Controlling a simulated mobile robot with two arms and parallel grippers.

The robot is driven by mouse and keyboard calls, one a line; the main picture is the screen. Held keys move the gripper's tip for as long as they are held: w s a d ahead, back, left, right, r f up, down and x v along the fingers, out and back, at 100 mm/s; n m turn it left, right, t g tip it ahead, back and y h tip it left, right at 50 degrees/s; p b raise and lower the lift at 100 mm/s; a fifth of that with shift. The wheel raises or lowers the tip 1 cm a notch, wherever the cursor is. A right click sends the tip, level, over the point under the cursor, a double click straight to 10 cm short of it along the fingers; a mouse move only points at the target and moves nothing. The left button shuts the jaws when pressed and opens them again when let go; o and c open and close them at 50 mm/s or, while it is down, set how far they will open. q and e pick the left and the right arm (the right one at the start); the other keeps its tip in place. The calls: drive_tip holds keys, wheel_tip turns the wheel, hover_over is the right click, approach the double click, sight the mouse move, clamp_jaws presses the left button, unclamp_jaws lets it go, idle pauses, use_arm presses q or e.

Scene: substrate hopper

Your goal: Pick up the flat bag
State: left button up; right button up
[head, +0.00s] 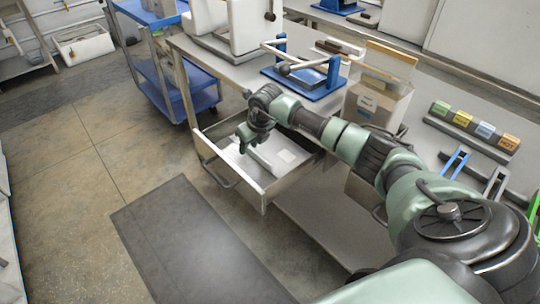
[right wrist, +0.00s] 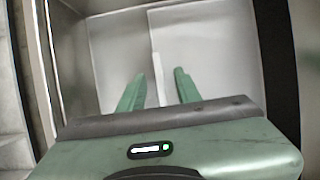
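An open metal drawer (head: 262,187) juts out from under the workbench, with a pale interior. A thin white upright strip (right wrist: 157,72) runs inside it; I cannot tell whether it is a divider or the flat bag's edge. A pale flat piece with a white label (head: 287,155) lies to its right in the head view and may be the flat bag. My right gripper (head: 250,146) reaches down into the drawer. In the right wrist view its green fingers (right wrist: 160,74) are apart, on either side of the strip, with a gap visible. My left gripper is not in view.
The workbench (head: 215,66) above carries a blue press (head: 300,80) and a cardboard box (head: 378,100). A blue cart (head: 180,92) stands to the left. A dark mat (head: 190,245) lies on the floor before the drawer. Small coloured blocks (head: 485,129) sit at the right.

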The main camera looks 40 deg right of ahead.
drive_tip(key=shift+w, duration=0.1)
drive_tip(key=shift+f, duration=0.2)
clamp_jaws()
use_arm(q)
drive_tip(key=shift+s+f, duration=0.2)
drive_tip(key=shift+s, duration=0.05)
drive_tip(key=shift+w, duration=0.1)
